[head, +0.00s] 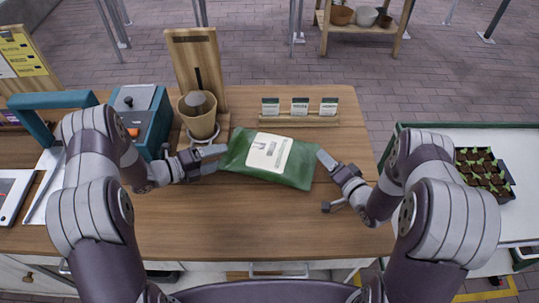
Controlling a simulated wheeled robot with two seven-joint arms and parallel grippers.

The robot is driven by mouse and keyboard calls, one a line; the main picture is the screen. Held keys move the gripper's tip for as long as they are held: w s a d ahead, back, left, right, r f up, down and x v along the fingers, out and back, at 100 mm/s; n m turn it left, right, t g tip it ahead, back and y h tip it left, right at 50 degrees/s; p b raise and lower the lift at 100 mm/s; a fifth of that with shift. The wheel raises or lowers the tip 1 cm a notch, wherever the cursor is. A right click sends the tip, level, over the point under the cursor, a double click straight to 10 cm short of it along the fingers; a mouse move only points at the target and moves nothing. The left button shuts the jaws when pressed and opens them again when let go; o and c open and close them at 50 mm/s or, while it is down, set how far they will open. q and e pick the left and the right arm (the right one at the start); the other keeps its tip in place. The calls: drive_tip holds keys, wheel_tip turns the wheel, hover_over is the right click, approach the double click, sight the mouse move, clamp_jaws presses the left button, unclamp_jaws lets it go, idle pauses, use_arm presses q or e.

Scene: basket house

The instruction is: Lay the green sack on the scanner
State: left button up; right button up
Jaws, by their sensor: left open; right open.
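The green sack (295,177) lies flat on the wooden table, slightly skewed, with a pale label on its upper face. My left gripper (218,160) is open at the sack's left edge; whether its fingers touch the sack I cannot tell. My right gripper (325,183) is open with its fingers spread wide, just beyond the sack's right edge. A flat white device (8,190) with a dark panel, cut off by the left picture edge, may be the scanner, but I cannot tell for sure.
A wooden stand with a brown pot (197,118) is behind my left gripper. A blue-handled box (143,112) stands left of it. A card rack (299,121) stands behind the sack. A white-topped cart with a seedling tray (485,188) is at right. The table front is clear.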

sight(237, 152)
use_arm(q)
drive_tip(key=x, duration=0.4)
drive_tip(key=shift+s+d, duration=0.1)
drive_tip(key=shift+d, duration=0.05)
use_arm(e)
drive_tip(key=x, duration=0.3)
drive_tip(key=shift+w, duration=0.1)
use_arm(q)
drive_tip(key=shift+w+d+f, duration=0.1)
drive_tip(key=shift+w+d, duration=0.15)
drive_tip(key=shift+d, duration=0.05)
use_arm(e)
drive_tip(key=shift+w+a+f, duration=0.15)
drive_tip(key=shift+w+a, duration=0.05)
drive_tip(key=shift+w, duration=0.15)
use_arm(q)
drive_tip(key=c, duration=0.9)
use_arm(e)
clamp_jaws()
use_arm(q)
clamp_jaws()
use_arm(e)
drive_tip(key=shift+s, duration=0.1)
